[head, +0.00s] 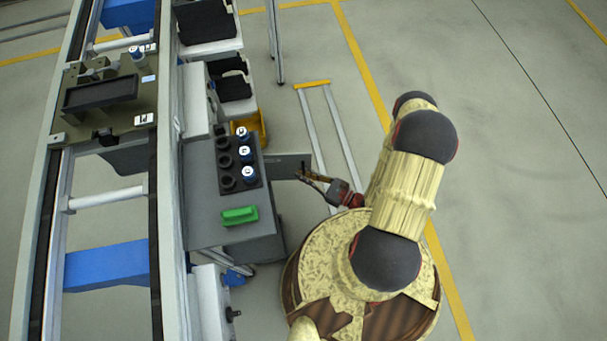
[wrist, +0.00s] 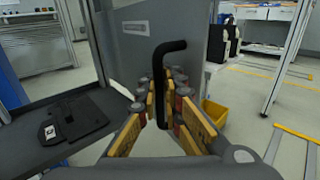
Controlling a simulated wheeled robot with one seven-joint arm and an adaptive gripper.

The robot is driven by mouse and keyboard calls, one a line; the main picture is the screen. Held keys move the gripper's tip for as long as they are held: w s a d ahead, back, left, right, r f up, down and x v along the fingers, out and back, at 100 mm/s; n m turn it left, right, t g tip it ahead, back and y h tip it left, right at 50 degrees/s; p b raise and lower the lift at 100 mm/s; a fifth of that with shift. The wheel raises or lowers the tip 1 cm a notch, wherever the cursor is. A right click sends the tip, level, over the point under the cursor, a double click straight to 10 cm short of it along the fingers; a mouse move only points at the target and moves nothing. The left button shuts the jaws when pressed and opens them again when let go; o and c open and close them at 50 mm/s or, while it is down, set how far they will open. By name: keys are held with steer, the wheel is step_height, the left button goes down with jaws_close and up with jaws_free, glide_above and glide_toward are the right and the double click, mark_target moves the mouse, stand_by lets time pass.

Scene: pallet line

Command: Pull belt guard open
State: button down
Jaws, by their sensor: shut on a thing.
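The belt guard (head: 284,164) is a flat grey panel that juts out to the right from the grey cabinet in the head view. In the wrist view the grey panel (wrist: 130,38) fills the upper middle and carries a black bent bar handle (wrist: 160,70). My gripper (head: 307,176) is at the panel's outer right end. In the wrist view my gripper (wrist: 164,90) has its yellow-padded fingers on both sides of the handle, shut on it. The fingers hide part of the handle's lower section.
The grey cabinet top (head: 203,196) bears a black holder (head: 236,160) with blue-and-white round parts and a green block (head: 240,215). The conveyor (head: 165,240) runs along the left. A yellow bin (head: 262,130) stands behind the panel. Floor to the right is mostly clear.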

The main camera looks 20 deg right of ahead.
steer(key=shift+w+d, duration=0.1)
steer(key=shift+d, duration=0.05)
steer(key=c, duration=2.3)
jaws_free()
steer(key=v, duration=1.2)
steer(key=shift+f, duration=0.1)
